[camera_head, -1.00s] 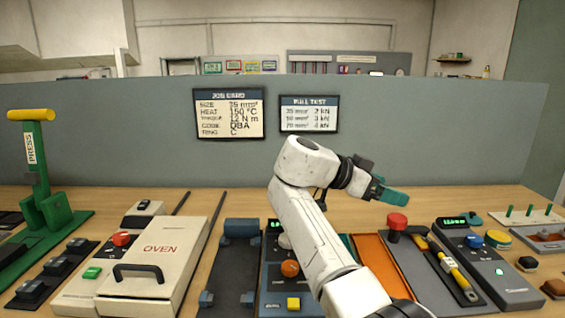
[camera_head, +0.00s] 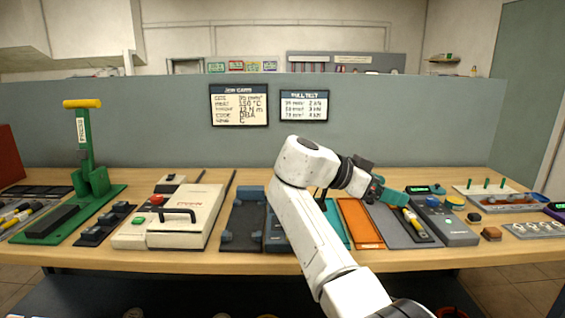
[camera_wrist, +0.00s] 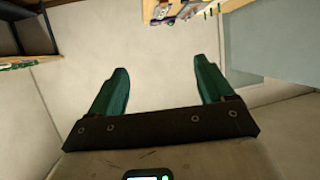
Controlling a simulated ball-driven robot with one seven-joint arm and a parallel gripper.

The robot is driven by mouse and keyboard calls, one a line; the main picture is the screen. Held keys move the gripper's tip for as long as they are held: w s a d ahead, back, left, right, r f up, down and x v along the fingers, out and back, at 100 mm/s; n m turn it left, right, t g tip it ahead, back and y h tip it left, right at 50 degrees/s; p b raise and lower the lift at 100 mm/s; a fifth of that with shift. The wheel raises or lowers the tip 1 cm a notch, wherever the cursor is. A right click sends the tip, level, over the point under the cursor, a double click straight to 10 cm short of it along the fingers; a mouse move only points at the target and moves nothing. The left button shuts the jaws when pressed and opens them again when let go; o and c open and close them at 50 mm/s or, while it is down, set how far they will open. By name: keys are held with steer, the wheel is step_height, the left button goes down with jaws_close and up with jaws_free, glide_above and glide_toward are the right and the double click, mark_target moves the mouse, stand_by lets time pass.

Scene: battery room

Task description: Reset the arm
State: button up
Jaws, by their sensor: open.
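My arm is white and reaches up over the front of the workbench in the head view. My gripper (camera_head: 392,196) has teal fingers and points to the right above the right half of the bench. In the wrist view my gripper (camera_wrist: 157,92) has its two teal fingers well apart, with nothing between them. The wrist view looks out at a pale wall and floor, with part of a bench at the top. My arm hides part of the devices in the middle of the bench.
The workbench (camera_head: 440,257) carries a green press (camera_head: 97,185), a beige oven (camera_head: 190,225), an orange tray (camera_head: 358,224), a yellow-handled tool (camera_head: 412,222) and a grey device (camera_head: 445,220). A grey partition (camera_head: 170,140) with two cards stands behind. Open air surrounds the gripper.

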steer(key=s+d+f+n+y+b, duration=0.15)
steer(key=s+f, duration=0.35)
steer(key=f, duration=0.7)
steer(key=s+d+f+n+g+y+b, duration=0.1)
steer(key=s+f+n+y, duration=0.25)
steer(key=f, duration=0.75)
steer(key=s+d+f+n+y+b, duration=0.15)
steer(key=s+f, duration=0.35)
steer(key=f, duration=0.7)
steer(key=s+d+f+n+y+b, duration=0.2)
steer(key=s+f+n, duration=0.1)
steer(key=s+f, duration=0.65)
steer(key=s+f+n+y+b, duration=0.2)
steer(key=s+f+n, duration=0.1)
steer(key=s, duration=1.1)
steer(key=s+f+n+y+b, duration=0.2)
steer(key=s+f+n+y, duration=0.1)
steer(key=s, duration=1)
step_height(320, 180, up, 17)
steer(key=p, duration=1.7)
steer(key=shift+a+r+g, duration=0.15)
steer(key=shift+a+g, duration=0.05)
steer(key=shift+g, duration=0.2)
steer(key=shift+h, duration=0.25)
steer(key=shift+c, duration=0.5)
